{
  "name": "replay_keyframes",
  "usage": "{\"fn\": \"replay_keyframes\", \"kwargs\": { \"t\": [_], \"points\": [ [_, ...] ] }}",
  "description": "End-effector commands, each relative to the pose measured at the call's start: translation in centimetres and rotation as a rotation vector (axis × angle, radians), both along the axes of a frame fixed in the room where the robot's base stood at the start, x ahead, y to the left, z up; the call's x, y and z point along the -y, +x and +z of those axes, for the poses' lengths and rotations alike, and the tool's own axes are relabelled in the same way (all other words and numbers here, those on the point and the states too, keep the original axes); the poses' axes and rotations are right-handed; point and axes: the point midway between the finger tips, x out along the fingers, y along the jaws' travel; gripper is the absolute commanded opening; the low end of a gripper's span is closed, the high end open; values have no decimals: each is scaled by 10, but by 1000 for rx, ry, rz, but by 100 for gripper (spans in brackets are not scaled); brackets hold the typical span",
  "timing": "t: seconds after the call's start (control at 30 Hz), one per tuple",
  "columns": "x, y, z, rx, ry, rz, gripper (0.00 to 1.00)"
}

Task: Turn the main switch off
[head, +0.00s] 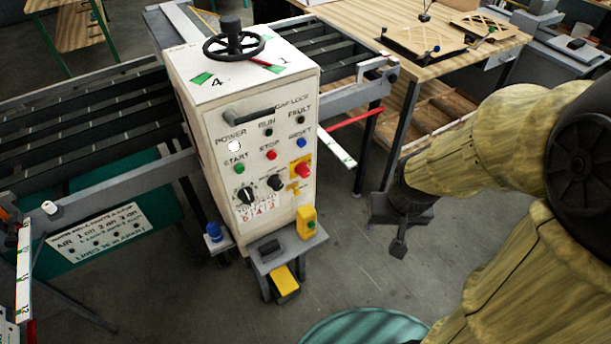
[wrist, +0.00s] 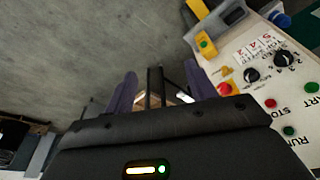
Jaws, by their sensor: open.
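The white control cabinet (head: 200,125) stands upright in the middle of the head view. Its front has two black rotary knobs, a left one (head: 245,194) and a right one (head: 275,183); I cannot read which is the main switch. The POWER lamp (head: 234,147) glows white. My gripper (head: 399,240) hangs over the floor to the right of the cabinet, apart from it. The wrist view also shows the left knob (wrist: 278,60) and the right knob (wrist: 252,75).
A red mushroom button (head: 303,170) on a yellow plate sits right of the knobs. START, STOP and RESET buttons are above. A handle (head: 249,114) sticks out near the top. A small shelf with a yellow box (head: 306,222) juts out below. Floor between gripper and cabinet is clear.

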Motion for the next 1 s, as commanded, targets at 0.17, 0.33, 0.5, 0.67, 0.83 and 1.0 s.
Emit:
{"fn": "replay_keyframes", "kwargs": {
  "t": [0.17,0.33,0.5,0.67,0.83,1.0],
  "points": [
    [10,23,-33,100,-12,-32,56],
    [16,63,-71,289,5,-62,56],
    [12,101,-102,483,80,-71,56],
    [1,128,-125,646,202,-65,56],
    [-17,146,-147,788,383,-45,56],
    [-38,152,-166,889,609,-13,56]
  ]
}}
